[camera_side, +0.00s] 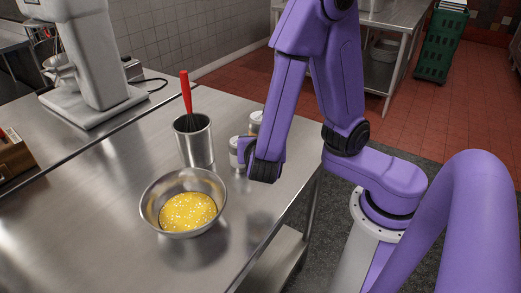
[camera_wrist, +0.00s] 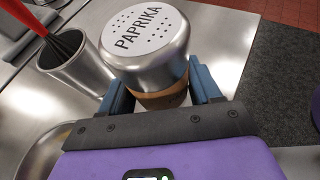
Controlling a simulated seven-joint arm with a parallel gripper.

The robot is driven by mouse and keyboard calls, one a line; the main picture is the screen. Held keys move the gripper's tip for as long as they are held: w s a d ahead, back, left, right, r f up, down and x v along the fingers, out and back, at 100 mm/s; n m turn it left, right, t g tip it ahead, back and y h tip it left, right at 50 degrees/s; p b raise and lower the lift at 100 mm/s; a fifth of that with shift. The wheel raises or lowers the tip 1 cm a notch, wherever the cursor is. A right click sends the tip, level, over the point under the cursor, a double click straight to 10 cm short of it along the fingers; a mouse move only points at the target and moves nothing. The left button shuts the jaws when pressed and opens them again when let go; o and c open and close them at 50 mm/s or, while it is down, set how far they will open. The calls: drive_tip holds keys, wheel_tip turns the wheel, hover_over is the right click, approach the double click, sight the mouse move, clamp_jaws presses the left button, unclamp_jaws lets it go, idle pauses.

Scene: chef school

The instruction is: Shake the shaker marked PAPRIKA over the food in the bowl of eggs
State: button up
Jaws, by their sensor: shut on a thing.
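The shaker marked PAPRIKA (camera_wrist: 150,45) shows large in the wrist view, with a metal cap, a white perforated top and a brown band below. My gripper (camera_wrist: 160,92) has its blue fingers on both sides of it, shut on its body. In the side view my gripper (camera_side: 252,165) is at the table's right side, beside a shaker (camera_side: 237,150) that it partly hides. That shaker looks upright; I cannot tell if it touches the table. The metal bowl (camera_side: 150,214) of yellow eggs (camera_side: 188,211) stands to the left and nearer the camera. Its rim shows in the wrist view (camera_wrist: 40,150).
A metal cup (camera_side: 195,147) holding a red-handled whisk (camera_side: 186,92) stands behind the bowl, left of my gripper. A second shaker (camera_side: 256,120) stands behind my gripper. A mixer (camera_side: 92,65) is at the back left.

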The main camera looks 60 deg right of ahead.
sight(260, 117)
drive_tip(key=shift+g+y, duration=0.5)
drive_tip(key=shift+y, duration=0.2)
wheel_tip(260, 117, up, 9)
drive_tip(key=shift+r, duration=0.5)
drive_tip(key=s+a+f+m+g+y, duration=0.1)
drive_tip(key=s+a+f+g+y, duration=0.4)
drive_tip(key=a+y, duration=0.35)
drive_tip(key=w+a+r+g+y, duration=0.25)
drive_tip(key=w+a, duration=0.25)
drive_tip(key=a, duration=0.3)
drive_tip(key=w+a+r+g+y, duration=0.2)
drive_tip(key=w+a+r+y, duration=0.15)
drive_tip(key=w+a, duration=0.3)
wheel_tip(260, 117, down, 10)
drive_tip(key=s+y, duration=0.1)
drive_tip(key=shift+a+r, duration=0.25)
drive_tip(key=shift+a, duration=0.05)
drive_tip(key=shift+y, duration=0.25)
